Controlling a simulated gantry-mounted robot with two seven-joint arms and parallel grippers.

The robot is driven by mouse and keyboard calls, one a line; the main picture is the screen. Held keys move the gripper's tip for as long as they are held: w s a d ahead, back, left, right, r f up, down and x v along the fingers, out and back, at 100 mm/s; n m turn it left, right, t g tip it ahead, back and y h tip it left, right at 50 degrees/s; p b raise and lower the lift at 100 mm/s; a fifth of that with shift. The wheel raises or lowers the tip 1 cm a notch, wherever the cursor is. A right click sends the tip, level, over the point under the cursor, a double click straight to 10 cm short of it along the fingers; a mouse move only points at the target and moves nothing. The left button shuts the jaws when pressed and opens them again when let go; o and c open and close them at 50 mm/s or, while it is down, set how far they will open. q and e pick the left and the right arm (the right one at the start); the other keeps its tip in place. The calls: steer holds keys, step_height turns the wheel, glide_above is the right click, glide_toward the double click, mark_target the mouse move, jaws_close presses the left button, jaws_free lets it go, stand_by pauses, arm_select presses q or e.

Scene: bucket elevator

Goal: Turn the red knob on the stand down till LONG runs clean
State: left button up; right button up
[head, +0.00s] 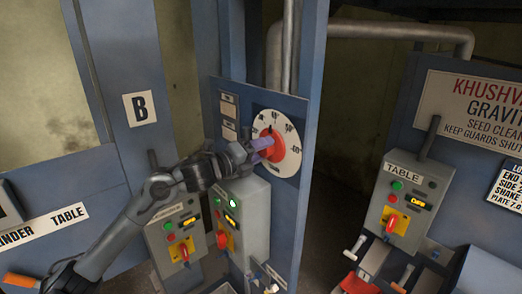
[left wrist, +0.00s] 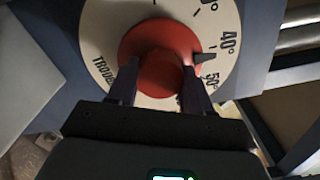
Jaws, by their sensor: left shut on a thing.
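The red knob (head: 270,146) sits at the centre of a round white dial on the blue stand (head: 290,215) in the head view. My left gripper (head: 262,147) reaches it from the left and is shut on it. In the left wrist view the red knob (left wrist: 160,55) is between my two dark fingers (left wrist: 160,85), which hide part of it. Its dark pointer (left wrist: 205,57) lies between the 40 and 50 degree marks of the dial (left wrist: 232,25). My right gripper is not in view.
Below the dial is a grey control box (head: 240,215) with a lit green button and a red switch. Another box marked TABLE (head: 408,205) stands to the right, with levers below.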

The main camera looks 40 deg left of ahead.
arm_select(q)
steer(key=o, duration=1)
steer(key=shift+s, duration=0.1)
steer(key=s+b, duration=0.2)
steer(key=s, duration=0.1)
steer(key=s+a+b, duration=0.1)
steer(key=s+b, duration=0.1)
steer(key=s, duration=0.2)
steer(key=s+a+b, duration=0.1)
steer(key=s+b, duration=0.1)
steer(key=s, duration=0.1)
steer(key=shift+s, duration=0.25)
steer(key=shift+s, duration=0.1)
